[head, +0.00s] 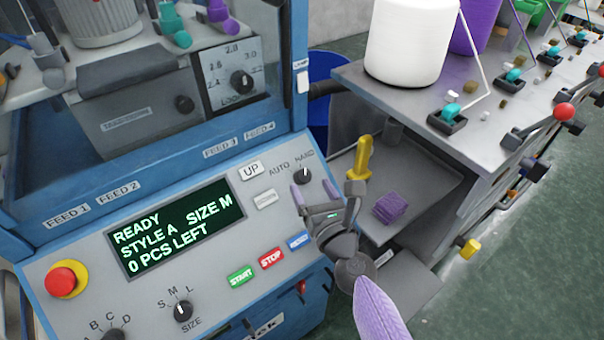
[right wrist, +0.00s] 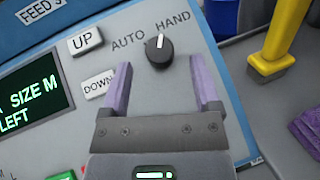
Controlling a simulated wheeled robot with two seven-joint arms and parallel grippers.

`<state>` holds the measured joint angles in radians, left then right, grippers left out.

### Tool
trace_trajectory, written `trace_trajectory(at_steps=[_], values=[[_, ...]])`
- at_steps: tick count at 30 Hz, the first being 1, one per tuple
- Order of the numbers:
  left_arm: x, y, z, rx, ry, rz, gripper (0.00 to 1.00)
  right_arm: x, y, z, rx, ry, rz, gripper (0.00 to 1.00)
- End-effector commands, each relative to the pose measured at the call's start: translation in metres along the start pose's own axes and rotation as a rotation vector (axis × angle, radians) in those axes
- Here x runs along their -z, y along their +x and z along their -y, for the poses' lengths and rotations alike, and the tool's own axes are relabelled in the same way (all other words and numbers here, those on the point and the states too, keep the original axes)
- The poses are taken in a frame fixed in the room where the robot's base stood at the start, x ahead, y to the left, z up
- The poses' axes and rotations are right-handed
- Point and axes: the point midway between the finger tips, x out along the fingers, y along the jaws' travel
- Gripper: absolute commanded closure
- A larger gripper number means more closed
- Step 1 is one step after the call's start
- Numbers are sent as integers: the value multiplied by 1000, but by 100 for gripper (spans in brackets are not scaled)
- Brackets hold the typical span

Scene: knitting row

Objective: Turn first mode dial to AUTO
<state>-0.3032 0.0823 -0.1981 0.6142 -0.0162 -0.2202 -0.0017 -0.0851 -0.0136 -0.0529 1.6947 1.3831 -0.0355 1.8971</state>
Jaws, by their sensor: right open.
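The mode dial is a small dark round knob (head: 302,175) at the upper right of the machine's control panel, below the words AUTO and HAND. In the right wrist view the dial (right wrist: 158,54) shows a white mark pointing up, nearer HAND than AUTO. My right gripper (head: 326,188) is open with its purple fingers apart, in front of the panel's right edge. In the right wrist view the gripper (right wrist: 160,66) has its fingertips to the left and right of the dial's lower part, with nothing held. Contact cannot be told. My left gripper is not in view.
The panel holds a green display (head: 175,225), UP (head: 251,170) and DOWN (head: 265,199) buttons, START (head: 240,276), STOP (head: 271,258) and a red emergency button (head: 62,280).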

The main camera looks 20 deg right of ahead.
Motion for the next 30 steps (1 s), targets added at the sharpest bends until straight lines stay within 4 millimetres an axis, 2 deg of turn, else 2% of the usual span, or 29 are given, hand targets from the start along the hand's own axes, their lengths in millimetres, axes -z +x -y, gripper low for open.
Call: trace_trajectory(at_steps=[3,6,16,27,30], values=[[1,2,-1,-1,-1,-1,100,1,21,0,-1,-1,0,20],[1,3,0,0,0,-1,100,1,31,0,-1,-2,-1,20],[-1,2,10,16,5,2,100,1,35,0,-1,-4,-3,20],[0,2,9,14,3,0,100,2,35,0,-1,-5,-3,98],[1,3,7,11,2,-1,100,2,35,0,-1,-5,-3,100]])
